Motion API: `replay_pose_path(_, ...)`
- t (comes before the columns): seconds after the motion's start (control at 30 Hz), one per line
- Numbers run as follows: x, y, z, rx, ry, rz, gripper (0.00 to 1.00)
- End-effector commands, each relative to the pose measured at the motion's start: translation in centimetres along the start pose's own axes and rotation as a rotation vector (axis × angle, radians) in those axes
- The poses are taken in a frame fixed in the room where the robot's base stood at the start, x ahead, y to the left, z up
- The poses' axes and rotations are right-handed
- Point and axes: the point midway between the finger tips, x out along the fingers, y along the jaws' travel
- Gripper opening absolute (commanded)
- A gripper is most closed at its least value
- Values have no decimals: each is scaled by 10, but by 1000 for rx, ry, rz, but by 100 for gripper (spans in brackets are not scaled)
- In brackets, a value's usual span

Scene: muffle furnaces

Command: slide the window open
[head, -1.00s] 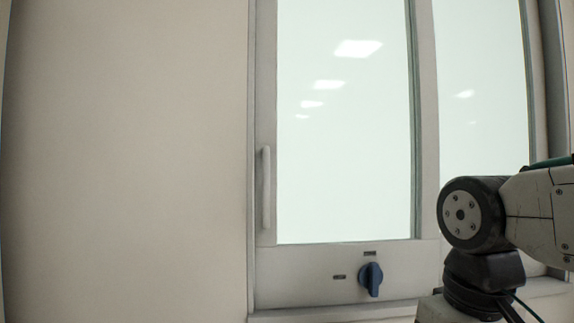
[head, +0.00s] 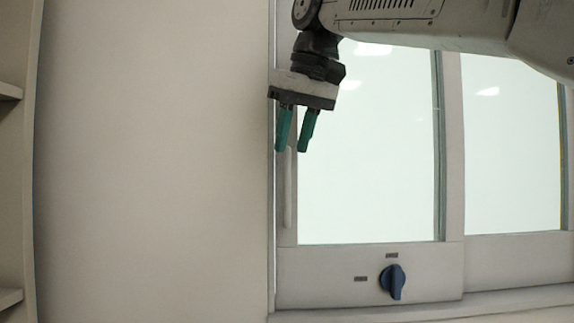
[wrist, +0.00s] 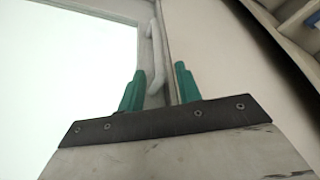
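The window has a left pane (head: 370,170) in a pale frame, with a second pane (head: 510,150) to its right. A vertical pale bar handle (head: 288,190) is on the left side of the left pane's frame. My gripper (head: 291,150) points down with two green fingers apart, at the handle's upper end in the head view. In the wrist view the handle (wrist: 156,60) shows beyond the fingertips, roughly between them, and my gripper (wrist: 160,73) is open and empty. Contact is not visible. A blue knob (head: 393,281) sits on the lower frame, its pointer roughly upright.
A plain wall (head: 150,160) lies left of the window. Shelving (head: 12,190) stands at the far left edge and also shows at the wrist view's upper right (wrist: 290,25). A sill (head: 430,308) runs below the window.

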Motion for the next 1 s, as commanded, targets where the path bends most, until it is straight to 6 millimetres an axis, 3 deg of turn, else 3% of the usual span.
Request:
replay_pose_path(0.3, 46, 0, 1, 1, -2, 0, 34)
replay_pose_path(0.67, 53, 0, 1, 1, 0, 1, 34)
replay_pose_path(0.8, 53, 0, 1, 1, 0, 1, 1)
replay_pose_path(1.0, 53, 0, 1, 1, 0, 0, 0)
